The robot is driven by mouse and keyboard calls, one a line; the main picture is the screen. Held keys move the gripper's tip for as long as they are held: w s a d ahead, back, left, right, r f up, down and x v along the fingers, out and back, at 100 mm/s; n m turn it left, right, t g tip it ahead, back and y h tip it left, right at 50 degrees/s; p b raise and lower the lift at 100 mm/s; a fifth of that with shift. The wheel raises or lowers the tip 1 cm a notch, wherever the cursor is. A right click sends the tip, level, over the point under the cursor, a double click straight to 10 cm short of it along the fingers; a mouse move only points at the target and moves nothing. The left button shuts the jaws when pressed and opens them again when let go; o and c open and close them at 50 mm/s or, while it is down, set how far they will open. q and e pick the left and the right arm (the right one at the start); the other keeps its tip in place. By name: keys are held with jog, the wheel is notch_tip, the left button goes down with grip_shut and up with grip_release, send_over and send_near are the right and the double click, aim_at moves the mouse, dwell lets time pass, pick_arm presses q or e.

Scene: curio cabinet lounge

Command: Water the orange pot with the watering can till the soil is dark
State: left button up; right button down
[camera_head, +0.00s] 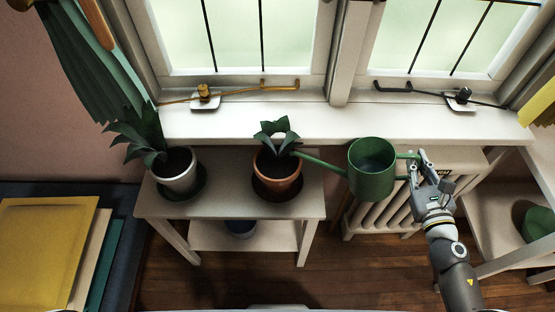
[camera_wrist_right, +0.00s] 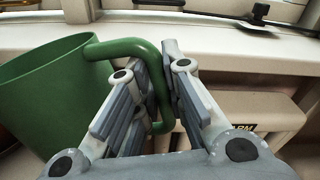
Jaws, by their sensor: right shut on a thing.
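My right gripper (camera_head: 420,166) is shut on the handle of the green watering can (camera_head: 371,188). In the right wrist view the fingers (camera_wrist_right: 163,95) close around the handle of the can (camera_wrist_right: 50,95). The can is held in the air right of the plant table, with water visible inside. Its spout reaches left to the orange pot (camera_head: 277,186), the tip at the plant's leaves near the rim. The orange pot holds a dark-leaved plant and stands on a saucer. Its soil looks dark brown in part, but leaves and shade hide much of it. My left gripper is not in view.
A white pot (camera_head: 175,178) with a leafy plant stands on the left of the white table (camera_head: 225,205). A windowsill (camera_head: 340,122) runs behind, a radiator (camera_head: 385,212) stands below the can, and a shelf (camera_head: 500,215) is at right.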

jog(key=shift+r, duration=0.1)
notch_tip(320, 180, down, 7)
jog(key=m+b, duration=0.3)
jog(key=b, duration=0.6)
jog(key=d+r+p, duration=0.2)
jog(key=d+r, duration=0.2)
jog(key=d, duration=0.1)
jog(key=shift+s+t+p, duration=0.3)
jog(key=shift+s+p, duration=0.1)
jog(key=shift+s, duration=0.05)
jog(key=shift+r, duration=0.1)
